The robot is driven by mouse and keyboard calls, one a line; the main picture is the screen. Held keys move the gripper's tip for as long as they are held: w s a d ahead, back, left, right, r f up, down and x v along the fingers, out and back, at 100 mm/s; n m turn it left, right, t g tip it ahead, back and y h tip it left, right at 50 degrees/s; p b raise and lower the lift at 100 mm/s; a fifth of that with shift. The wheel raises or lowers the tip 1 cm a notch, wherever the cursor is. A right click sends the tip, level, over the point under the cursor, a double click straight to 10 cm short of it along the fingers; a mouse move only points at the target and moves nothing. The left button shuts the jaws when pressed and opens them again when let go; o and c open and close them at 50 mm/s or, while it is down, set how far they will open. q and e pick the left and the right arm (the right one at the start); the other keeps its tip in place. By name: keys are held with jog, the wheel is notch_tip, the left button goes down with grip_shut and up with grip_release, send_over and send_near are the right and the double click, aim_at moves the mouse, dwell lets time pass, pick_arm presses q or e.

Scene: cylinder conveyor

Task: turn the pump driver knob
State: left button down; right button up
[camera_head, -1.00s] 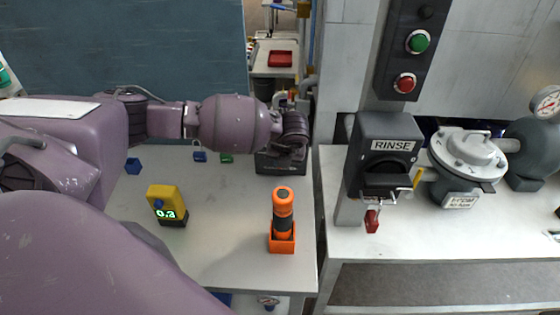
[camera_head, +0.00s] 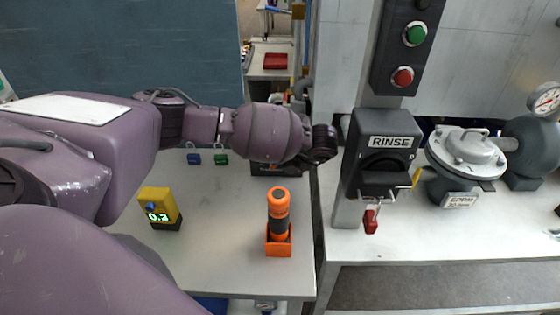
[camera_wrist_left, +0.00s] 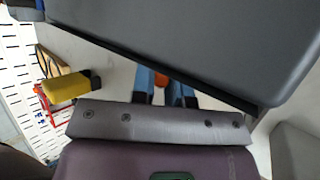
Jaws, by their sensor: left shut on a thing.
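My left arm reaches across the table in the head view and ends in a dark wrist (camera_head: 320,144) left of the RINSE unit; its fingers are hidden there. In the left wrist view my left gripper (camera_wrist_left: 166,84) shows blue fingers on both sides of a small orange part (camera_wrist_left: 160,79), and it is shut on it. I cannot tell whether this part is the pump driver knob. A large dark grey body (camera_wrist_left: 200,35) covers much of that view, close to the fingers. A dark box (camera_head: 268,170) stands partly hidden below my wrist. My right gripper is not in view.
The RINSE unit (camera_head: 382,150) stands at the gap between two tables. An orange and black tool (camera_head: 279,215) stands in an orange holder (camera_head: 278,245). A yellow meter (camera_head: 158,202) stands left of it. A grey valve (camera_head: 468,158) is on the right table.

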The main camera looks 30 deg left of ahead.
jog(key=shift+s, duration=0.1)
pick_arm(q)
jog(key=c, duration=1.1)
grip_release()
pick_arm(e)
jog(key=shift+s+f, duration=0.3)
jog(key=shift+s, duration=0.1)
pick_arm(q)
jog(key=shift+r, duration=0.55)
notch_tip(320, 180, up, 19)
jog(key=shift+f+p, duration=0.1)
jog(key=shift+p, duration=0.85)
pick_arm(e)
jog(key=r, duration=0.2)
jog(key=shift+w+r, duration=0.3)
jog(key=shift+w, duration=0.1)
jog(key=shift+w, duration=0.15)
